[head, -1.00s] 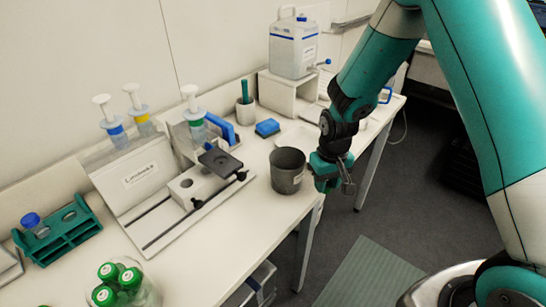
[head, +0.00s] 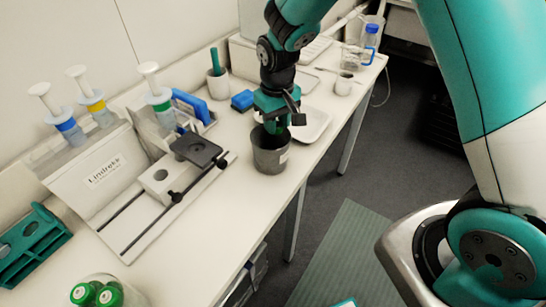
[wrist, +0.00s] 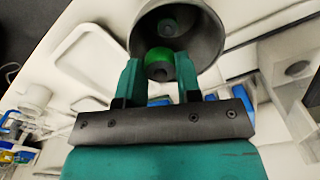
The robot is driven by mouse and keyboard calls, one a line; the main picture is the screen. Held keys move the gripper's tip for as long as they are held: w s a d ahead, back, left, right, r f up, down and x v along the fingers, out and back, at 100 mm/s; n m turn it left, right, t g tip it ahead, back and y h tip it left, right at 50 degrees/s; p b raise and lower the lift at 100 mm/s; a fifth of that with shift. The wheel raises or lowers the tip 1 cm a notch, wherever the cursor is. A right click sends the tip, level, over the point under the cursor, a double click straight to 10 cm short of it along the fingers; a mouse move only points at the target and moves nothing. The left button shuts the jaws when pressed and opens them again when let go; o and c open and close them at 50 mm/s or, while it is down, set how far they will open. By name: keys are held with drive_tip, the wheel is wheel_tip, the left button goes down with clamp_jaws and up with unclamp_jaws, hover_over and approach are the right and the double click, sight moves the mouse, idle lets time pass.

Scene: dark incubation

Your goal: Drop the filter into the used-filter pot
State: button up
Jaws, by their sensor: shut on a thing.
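The used-filter pot (head: 271,158) is a dark grey tapered cup standing upright on the bench in the head view. In the wrist view its round mouth (wrist: 208,40) opens in front of my fingers. My gripper (head: 274,125) points down over the pot, with its fingertips at the pot's mouth. In the wrist view my gripper (wrist: 160,78) is shut on the filter (wrist: 160,57), a small round piece with a green rim and a dark centre. The filter shows against the pot's opening; its exact height relative to the rim is unclear. A small round thing (wrist: 168,28) shows inside the pot.
The slide stand with a black plate (head: 198,150) is left of the pot. A white tray (head: 315,124) lies just behind it, and a blue sponge (head: 243,100) and a white cup (head: 217,87) stand farther back. The bench's front edge is close on the right.

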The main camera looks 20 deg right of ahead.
drive_tip(key=shift+f, duration=0.5)
drive_tip(key=o, duration=1)
drive_tip(key=shift+c, duration=0.2)
drive_tip(key=shift+r, duration=0.1)
wheel_tip(320, 180, up, 17)
drive_tip(key=b, duration=0.3)
drive_tip(key=shift+r, duration=0.2)
